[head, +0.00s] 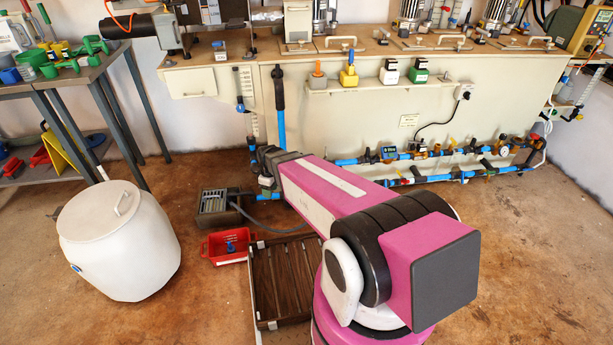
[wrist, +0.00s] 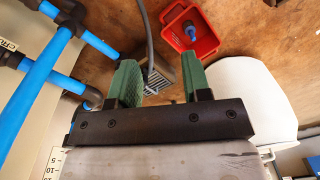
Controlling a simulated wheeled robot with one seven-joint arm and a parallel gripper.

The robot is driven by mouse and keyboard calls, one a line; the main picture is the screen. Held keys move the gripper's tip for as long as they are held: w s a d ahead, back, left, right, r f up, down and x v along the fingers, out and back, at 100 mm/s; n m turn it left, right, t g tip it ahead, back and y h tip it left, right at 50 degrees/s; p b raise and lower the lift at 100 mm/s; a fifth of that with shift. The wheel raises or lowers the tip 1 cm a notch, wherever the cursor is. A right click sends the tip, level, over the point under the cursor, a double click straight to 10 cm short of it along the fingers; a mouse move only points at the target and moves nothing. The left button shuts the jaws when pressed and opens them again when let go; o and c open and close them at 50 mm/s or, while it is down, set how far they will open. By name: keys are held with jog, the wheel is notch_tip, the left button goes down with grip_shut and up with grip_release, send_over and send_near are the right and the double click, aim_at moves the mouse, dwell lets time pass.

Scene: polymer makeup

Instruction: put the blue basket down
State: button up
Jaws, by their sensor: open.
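I see no blue basket for certain in either view. A small red basket (head: 224,258) sits on the floor with a blue object (head: 231,246) in it. The red basket also shows at the top of the wrist view (wrist: 204,42). My gripper (wrist: 162,80) is open, its two green fingers apart with nothing held between them. A grey vented box (wrist: 164,72) shows beyond the fingers, below them on the floor. In the head view my arm reaches toward the bench, and its end is partly hidden near the blue pipes.
The grey vented box (head: 213,208) stands behind the red basket. A dark slatted wooden tray (head: 283,275) lies beside it. A white barrel (head: 118,240) stands at left. The cream bench (head: 420,105) has blue pipes (head: 420,180) along its base. Brown floor at right is clear.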

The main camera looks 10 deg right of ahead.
jog(key=s+d+r+m, duration=0.9)
jog(key=d+r+m, duration=0.2)
jog(key=d+r, duration=0.2)
jog(key=shift+s+d+r+m+h, duration=0.2)
jog(key=shift+d+r+m+h, duration=0.1)
jog(key=shift+h, duration=0.1)
